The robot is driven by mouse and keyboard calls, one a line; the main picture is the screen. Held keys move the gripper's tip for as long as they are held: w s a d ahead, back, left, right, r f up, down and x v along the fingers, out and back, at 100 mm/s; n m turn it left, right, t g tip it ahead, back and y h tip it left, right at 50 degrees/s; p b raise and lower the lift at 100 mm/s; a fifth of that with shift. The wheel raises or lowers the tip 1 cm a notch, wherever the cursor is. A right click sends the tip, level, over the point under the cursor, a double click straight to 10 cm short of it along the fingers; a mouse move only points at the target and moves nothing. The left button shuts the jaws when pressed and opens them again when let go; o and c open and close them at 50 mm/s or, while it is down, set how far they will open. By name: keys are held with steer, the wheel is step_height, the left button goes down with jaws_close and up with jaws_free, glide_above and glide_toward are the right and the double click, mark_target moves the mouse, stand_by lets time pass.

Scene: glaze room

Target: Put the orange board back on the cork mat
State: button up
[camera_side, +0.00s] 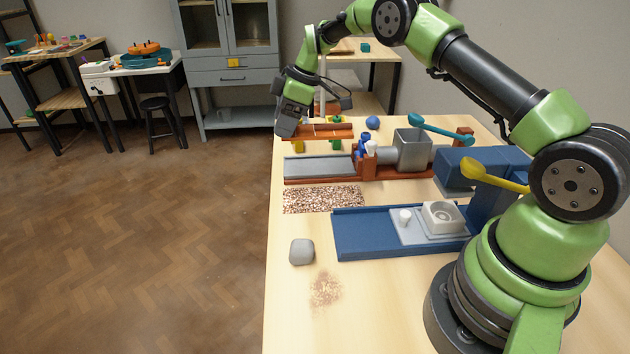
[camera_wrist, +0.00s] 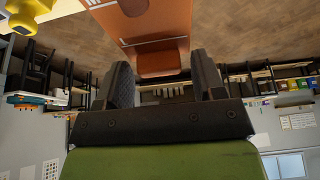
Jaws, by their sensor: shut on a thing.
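The orange board (camera_side: 328,131) is a flat orange piece at the table's far left, reaching right from my gripper (camera_side: 288,128). In the wrist view the orange board (camera_wrist: 150,25) has pale lines and its end lies between the two dark fingers of my gripper (camera_wrist: 163,75). My gripper is shut on this end. Whether the board is clear of the things beneath it is hard to tell. The cork mat (camera_side: 322,199) is a speckled brown rectangle lying flat on the table, nearer the camera than the board, with nothing on it.
A grey tray (camera_side: 318,167) lies between the board and the mat. A grey bin (camera_side: 412,150) and a blue tray (camera_side: 360,235) are close by. A yellow block (camera_side: 299,146) and a green block (camera_side: 336,145) show under the board. A grey block (camera_side: 301,251) stands near the left edge.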

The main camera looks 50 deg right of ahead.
glide_above(285, 200)
steer(key=d, duration=0.2)
steer(key=s+f, duration=0.1)
steer(key=f, duration=0.6)
steer(key=a+f, duration=0.1)
steer(key=f, duration=0.3)
steer(key=shift+f, duration=0.2)
steer(key=o, duration=0.9)
steer(key=shift+r, duration=0.15)
